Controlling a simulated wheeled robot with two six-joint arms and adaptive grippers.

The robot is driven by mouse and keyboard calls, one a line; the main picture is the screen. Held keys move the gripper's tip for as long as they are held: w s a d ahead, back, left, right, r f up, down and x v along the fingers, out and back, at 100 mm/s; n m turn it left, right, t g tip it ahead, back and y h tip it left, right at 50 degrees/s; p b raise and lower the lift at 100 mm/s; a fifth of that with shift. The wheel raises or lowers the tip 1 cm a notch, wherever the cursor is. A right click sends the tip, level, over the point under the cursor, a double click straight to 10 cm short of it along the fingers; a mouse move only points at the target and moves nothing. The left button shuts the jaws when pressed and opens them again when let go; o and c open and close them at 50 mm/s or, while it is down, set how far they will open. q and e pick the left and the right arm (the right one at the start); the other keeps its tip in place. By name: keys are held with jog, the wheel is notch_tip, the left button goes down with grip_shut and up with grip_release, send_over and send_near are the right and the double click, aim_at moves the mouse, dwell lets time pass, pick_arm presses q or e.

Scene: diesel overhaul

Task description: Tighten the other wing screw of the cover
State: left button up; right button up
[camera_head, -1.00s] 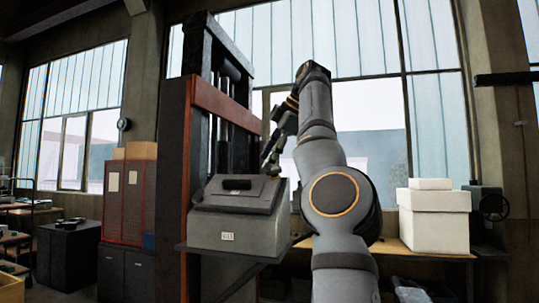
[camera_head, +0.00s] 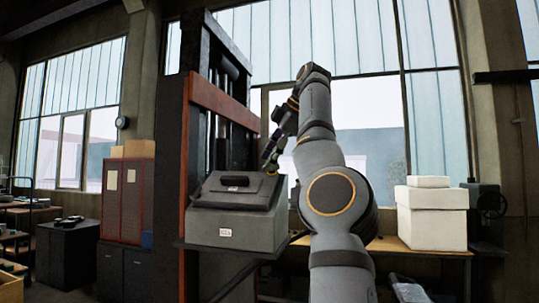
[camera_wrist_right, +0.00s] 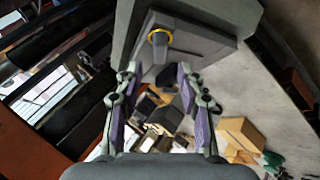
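A grey box with a darker grey cover (camera_head: 238,190) stands on a platform in the head view; a black handle (camera_head: 235,181) is on the cover. My right gripper (camera_head: 269,156) is at the box's far right side, small and partly blurred. In the right wrist view the gripper (camera_wrist_right: 157,72) is open, its two fingers apart with nothing between them. A wing screw (camera_wrist_right: 160,37) with a yellow ring shows on the box, just beyond the fingertips and roughly centred between them. The fingers appear apart from it. My left gripper is not in view.
A dark upright frame with a red-brown crossbeam (camera_head: 225,102) rises behind and left of the box. White boxes (camera_head: 432,216) stand on a bench at right. A red cabinet (camera_head: 125,202) is at left. Cardboard boxes (camera_wrist_right: 242,136) lie below the gripper in the wrist view.

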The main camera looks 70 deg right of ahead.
jog(key=shift+w+d+f+b, duration=0.1)
jog(key=shift+d+f+b, duration=0.1)
jog(key=shift+d+f, duration=0.3)
jog(key=shift+w+d+f+b, duration=0.1)
jog(key=shift+d+f+b, duration=0.15)
jog(key=shift+f, duration=0.35)
jog(key=shift+c, duration=0.3)
grip_shut()
